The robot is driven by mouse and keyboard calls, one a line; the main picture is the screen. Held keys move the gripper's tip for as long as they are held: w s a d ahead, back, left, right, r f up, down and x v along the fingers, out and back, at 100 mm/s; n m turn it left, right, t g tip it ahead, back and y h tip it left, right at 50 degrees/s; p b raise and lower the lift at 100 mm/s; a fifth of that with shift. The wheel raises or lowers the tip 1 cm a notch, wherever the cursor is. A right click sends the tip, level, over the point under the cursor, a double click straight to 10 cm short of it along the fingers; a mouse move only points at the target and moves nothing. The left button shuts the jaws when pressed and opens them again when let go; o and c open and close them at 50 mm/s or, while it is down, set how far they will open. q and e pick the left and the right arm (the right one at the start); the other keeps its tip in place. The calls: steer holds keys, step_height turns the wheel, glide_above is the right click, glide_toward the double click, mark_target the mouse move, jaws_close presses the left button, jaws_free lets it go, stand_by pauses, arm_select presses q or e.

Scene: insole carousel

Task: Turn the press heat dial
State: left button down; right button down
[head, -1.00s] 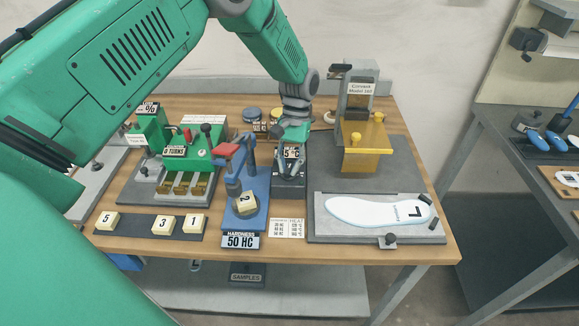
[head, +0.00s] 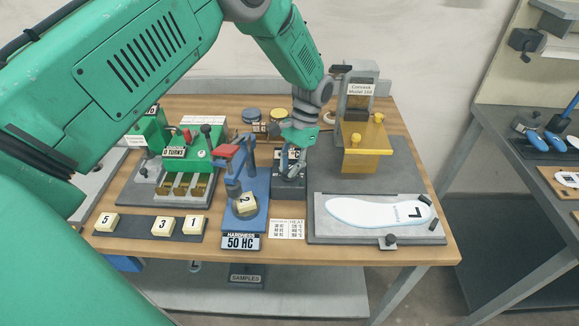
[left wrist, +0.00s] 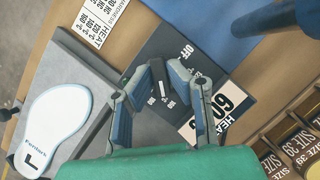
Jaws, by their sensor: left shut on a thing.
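The press heat dial is a small dark knob (left wrist: 165,94) on a dark grey heat box (head: 289,193), marked OFF and with degree values around it. In the head view the gripper hides most of the display. My left gripper (head: 290,170) reaches down onto the box from above, leaning. In the left wrist view its fingers (left wrist: 158,76) are closed around the knob. My right gripper is in neither view.
A blue hardness stand (head: 246,205) is close left of the box, with a 50 HC sign. A brass press (head: 366,160) stands to the right, and a white insole (head: 375,211) lies in front of it. A printed heat chart (head: 287,228) lies in front of the box.

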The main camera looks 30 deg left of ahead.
arm_select(q)
steer(key=shift+w+r, duration=0.1)
steer(key=shift+w, duration=0.2)
steer(key=c, duration=1.8)
jaws_free()
steer(key=shift+o, duration=1.2)
steer(key=shift+w+f, duration=0.1)
steer(key=shift+f, duration=0.1)
steer(key=shift+s, duration=0.25)
steer(key=shift+n, duration=0.3)
